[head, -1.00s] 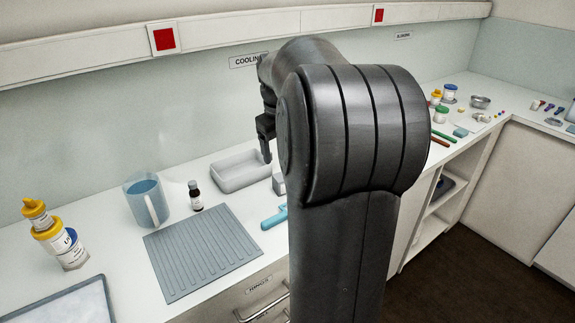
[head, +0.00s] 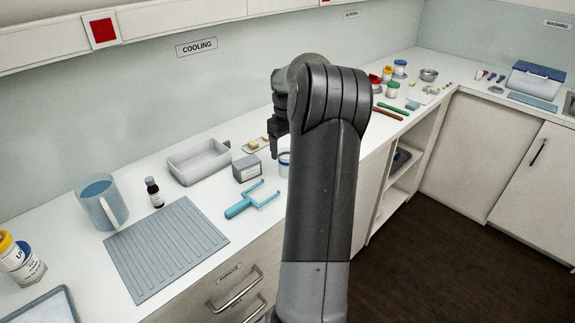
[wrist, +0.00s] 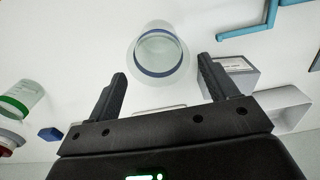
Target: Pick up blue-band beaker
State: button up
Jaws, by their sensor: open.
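The blue-band beaker (wrist: 160,50) is a clear, pale vessel with a dark blue ring, seen from above in the wrist view at top centre. In the head view the beaker (head: 284,160) stands on the counter, partly hidden behind my arm. My gripper (wrist: 162,74) is open and empty, its two fingers pointing toward the beaker. The beaker appears beyond the fingertips, roughly centred between them. In the head view my gripper (head: 278,150) is close to the beaker; the exact gap cannot be told.
A grey labelled box (head: 246,172) stands just left of the beaker, close to one finger in the wrist view (wrist: 232,78). A light-blue forked tool (head: 250,200) lies in front. A grey tray (head: 198,166) lies further left. A green-band container (wrist: 18,98) is at left in the wrist view.

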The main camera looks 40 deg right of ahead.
aim_at(286, 157)
notch_tip(286, 157, down, 5)
jog(key=shift+f, duration=0.2)
jog(key=c, duration=0.8)
jog(key=shift+r, duration=0.2)
